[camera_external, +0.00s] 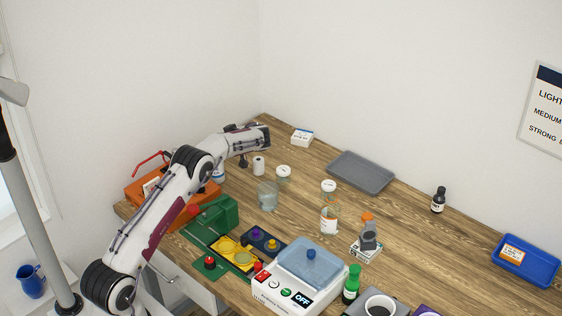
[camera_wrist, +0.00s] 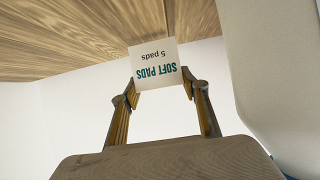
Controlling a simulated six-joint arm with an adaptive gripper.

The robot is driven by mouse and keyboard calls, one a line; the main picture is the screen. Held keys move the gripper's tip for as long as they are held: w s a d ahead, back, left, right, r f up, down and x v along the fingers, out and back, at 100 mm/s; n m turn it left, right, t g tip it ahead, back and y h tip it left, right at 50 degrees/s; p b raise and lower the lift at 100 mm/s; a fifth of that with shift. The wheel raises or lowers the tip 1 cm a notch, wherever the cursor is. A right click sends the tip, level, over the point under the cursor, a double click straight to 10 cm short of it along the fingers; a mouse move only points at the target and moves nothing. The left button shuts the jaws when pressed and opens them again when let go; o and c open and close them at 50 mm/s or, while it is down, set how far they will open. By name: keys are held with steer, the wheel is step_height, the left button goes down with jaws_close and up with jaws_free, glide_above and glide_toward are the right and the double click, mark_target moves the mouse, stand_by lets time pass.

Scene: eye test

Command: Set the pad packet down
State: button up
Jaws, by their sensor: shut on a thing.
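The pad packet (camera_wrist: 155,62) is a small white square printed "SOFT PADS" and "5 pads", upside down in the wrist view. My gripper (camera_wrist: 160,86) is shut on its near edge, with one finger at each side. In the wrist view the wooden table lies beyond the packet, and white wall shows below it. In the external view my gripper (camera_external: 243,161) is small and dark, over the back left part of the table. I cannot make out the packet there, nor tell its height above the table.
White rolls and pots (camera_external: 283,172) and a clear beaker (camera_external: 268,196) stand near my gripper. An orange box (camera_external: 140,190) is at the left, a white box (camera_external: 302,138) at the back, and a grey tray (camera_external: 361,172) further right.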

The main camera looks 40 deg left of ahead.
steer(key=shift+f, duration=0.6)
stand_by(0.6)
steer(key=o, duration=0.9)
steer(key=shift+v, duration=0.75)
steer(key=shift+d+r, duration=0.7)
steer(key=shift+r, duration=3.2)
